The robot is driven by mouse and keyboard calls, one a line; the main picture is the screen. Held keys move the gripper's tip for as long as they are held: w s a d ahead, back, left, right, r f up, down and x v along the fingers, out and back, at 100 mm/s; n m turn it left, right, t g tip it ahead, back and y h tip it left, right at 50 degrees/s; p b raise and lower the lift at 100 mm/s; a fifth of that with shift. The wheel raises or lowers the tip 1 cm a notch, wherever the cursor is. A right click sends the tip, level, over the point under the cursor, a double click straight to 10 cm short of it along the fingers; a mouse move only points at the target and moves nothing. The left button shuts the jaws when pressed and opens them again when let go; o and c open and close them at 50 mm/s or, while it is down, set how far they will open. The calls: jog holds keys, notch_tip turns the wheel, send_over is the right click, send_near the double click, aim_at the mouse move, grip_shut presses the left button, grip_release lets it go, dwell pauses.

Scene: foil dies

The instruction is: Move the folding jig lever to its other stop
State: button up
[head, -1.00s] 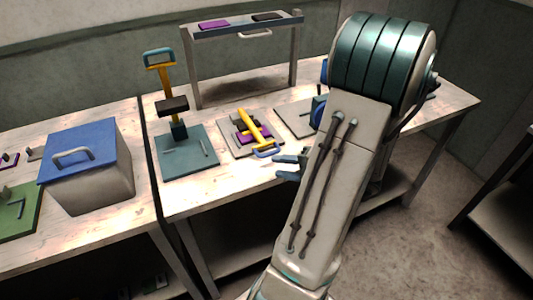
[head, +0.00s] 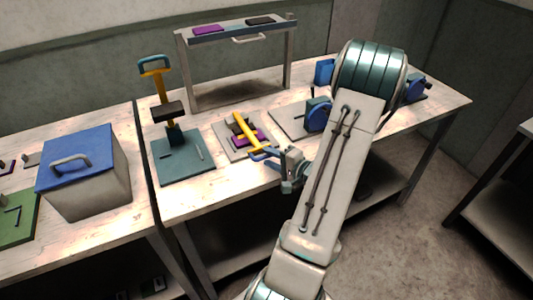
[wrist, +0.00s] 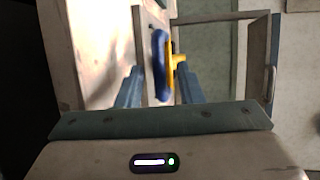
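The folding jig (head: 232,148) lies on the middle bench, a pale plate with dark and purple parts. Its yellow lever (head: 244,130) leans across it toward the bench's front edge and ends in a blue handle (head: 258,152). My gripper (head: 271,161) is at the handle end, low near the front edge. In the wrist view the blue handle (wrist: 161,62) shows between the two blue-grey fingers of my gripper (wrist: 158,84), nearer the right one, with gaps on both sides. The fingers are apart. I cannot tell how deep the handle sits between them.
A taller stand with a yellow upright and blue handle (head: 155,65) is left of the jig on a teal plate (head: 183,165). A raised shelf (head: 235,33) stands behind. A blue-lidded box (head: 78,150) is on the left bench.

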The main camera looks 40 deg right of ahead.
jog(key=shift+x, duration=1.05)
